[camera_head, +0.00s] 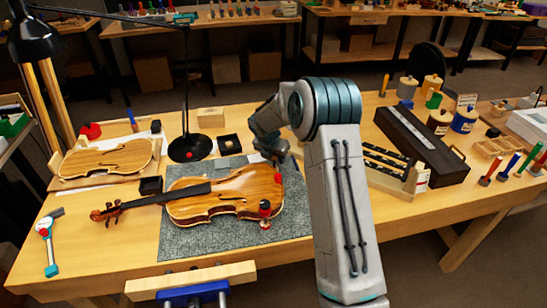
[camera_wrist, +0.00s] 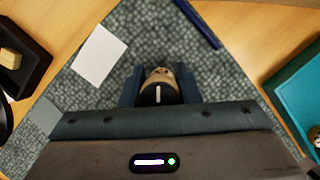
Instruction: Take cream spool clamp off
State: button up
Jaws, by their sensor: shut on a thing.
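My gripper (camera_head: 276,154) is over the back right of the grey mat (camera_head: 190,242), by the violin's right end. In the wrist view my gripper (camera_wrist: 160,88) is shut on a small piece with a rounded cream-tan end (camera_wrist: 158,75) and a dark part marked with a white line. It looks like the cream spool clamp; my gripper hides most of it. The violin (camera_head: 225,194) lies on the mat, its neck to the left. A red and black clamp (camera_head: 265,211) stands at its front right edge. Another red piece (camera_head: 278,178) shows at its right edge, just below my gripper.
A white card (camera_wrist: 99,55) lies on the mat near my gripper. A small black tray (camera_head: 229,144) is behind the violin. A black lamp base (camera_head: 190,148) stands back left. A long dark case (camera_head: 420,145) and several jars are on the right. A hammer (camera_head: 47,240) lies front left.

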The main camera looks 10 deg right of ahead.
jog(key=shift+w+d, duration=0.15)
jog(key=shift+w, duration=0.05)
jog(key=shift+r+p, duration=3.15)
jog(key=shift+r, duration=0.4)
